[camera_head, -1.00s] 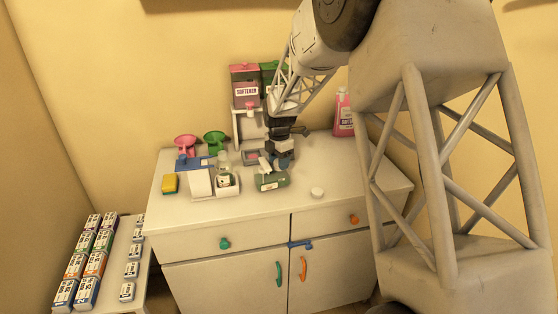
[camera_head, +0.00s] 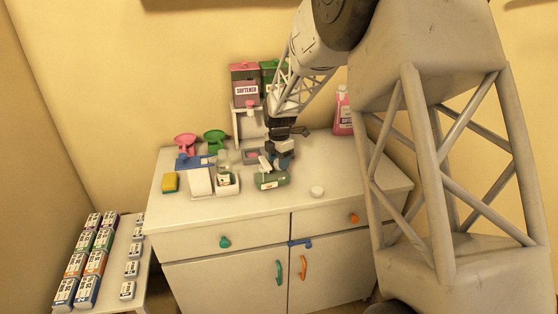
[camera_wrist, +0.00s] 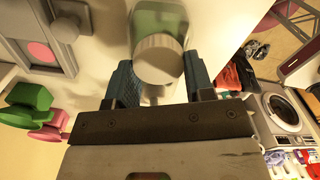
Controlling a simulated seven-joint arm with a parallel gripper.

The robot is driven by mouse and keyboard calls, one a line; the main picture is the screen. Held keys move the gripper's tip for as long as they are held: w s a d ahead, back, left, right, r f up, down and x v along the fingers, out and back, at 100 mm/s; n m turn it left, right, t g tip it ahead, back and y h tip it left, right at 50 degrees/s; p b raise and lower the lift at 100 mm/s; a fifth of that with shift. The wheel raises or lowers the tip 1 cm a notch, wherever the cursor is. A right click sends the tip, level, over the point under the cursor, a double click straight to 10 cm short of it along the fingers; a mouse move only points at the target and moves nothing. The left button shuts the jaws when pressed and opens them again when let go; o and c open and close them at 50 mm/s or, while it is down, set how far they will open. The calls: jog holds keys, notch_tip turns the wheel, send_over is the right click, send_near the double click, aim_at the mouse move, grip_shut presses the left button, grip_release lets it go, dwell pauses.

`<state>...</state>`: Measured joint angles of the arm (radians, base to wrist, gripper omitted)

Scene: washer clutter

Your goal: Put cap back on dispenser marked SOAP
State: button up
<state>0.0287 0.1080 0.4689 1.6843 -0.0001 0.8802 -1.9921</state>
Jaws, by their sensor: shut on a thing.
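My gripper (camera_wrist: 158,78) is shut on a round whitish cap-like piece (camera_wrist: 158,60). Something green lies just beyond this piece; I cannot tell whether they are joined. In the head view my gripper (camera_head: 283,160) is low over the counter, by a green labelled container (camera_head: 271,180) lying on its side. A pink dispenser marked SOFTENER (camera_head: 246,86) stands at the back. A green dispenser (camera_head: 268,74) beside it is partly behind my arm. I cannot read SOAP anywhere.
Pink (camera_head: 186,142) and green (camera_head: 214,140) funnel-like pieces stand at the back left. A yellow sponge (camera_head: 170,182), a white block (camera_head: 200,183) and a small bottle (camera_head: 223,162) are at left. A pink bottle (camera_head: 343,112) stands back right. The front right counter (camera_head: 355,190) is clear.

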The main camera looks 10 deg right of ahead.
jog(key=shift+f, duration=0.1)
jog(key=o, duration=1.4)
jog(key=shift+c, duration=0.2)
jog(key=shift+r, duration=3.45)
jog(key=shift+s+r, duration=0.1)
